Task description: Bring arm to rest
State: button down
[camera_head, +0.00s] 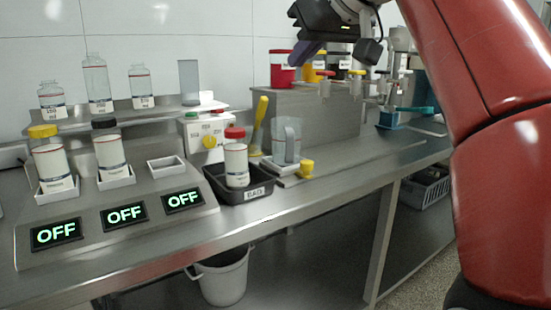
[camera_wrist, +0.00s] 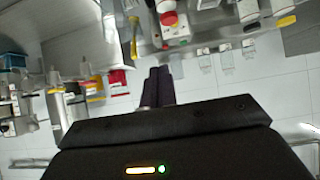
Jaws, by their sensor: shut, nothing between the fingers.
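My red arm rises along the right side of the head view. My gripper (camera_head: 303,53) is at the top middle, in the air in front of the white tiled wall and near the red container (camera_head: 282,68) on the steel block. Its dark fingers point down and to the left. In the wrist view the two fingers of my gripper (camera_wrist: 159,72) lie close together, shut and empty. Whether the fingers touch the red container cannot be told.
The steel bench (camera_head: 290,205) runs across the view. It carries a panel with several OFF displays (camera_head: 125,214), bottles on trays, a black bin (camera_head: 258,192) with a red-capped jar (camera_head: 236,163), and a clear jug (camera_head: 286,142). A bucket (camera_head: 222,278) stands below.

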jog(key=s+d+f+m+g+h, duration=0.1)
jog(key=s+f, duration=0.5)
jog(key=f, duration=0.8)
jog(key=s+d+f+m+g+h, duration=0.1)
jog(key=s+d+f+m+h, duration=0.2)
jog(key=f, duration=1.1)
jog(key=s+d+f+m+g+h, duration=0.1)
jog(key=s+d+f+m+h, duration=0.1)
jog(key=s+d+f, duration=0.5)
jog(key=s+f, duration=0.4)
jog(key=f, duration=0.3)
jog(key=shift+f+m, duration=0.3)
jog(key=shift+m, duration=0.1)
jog(key=shift+s, duration=0.1)
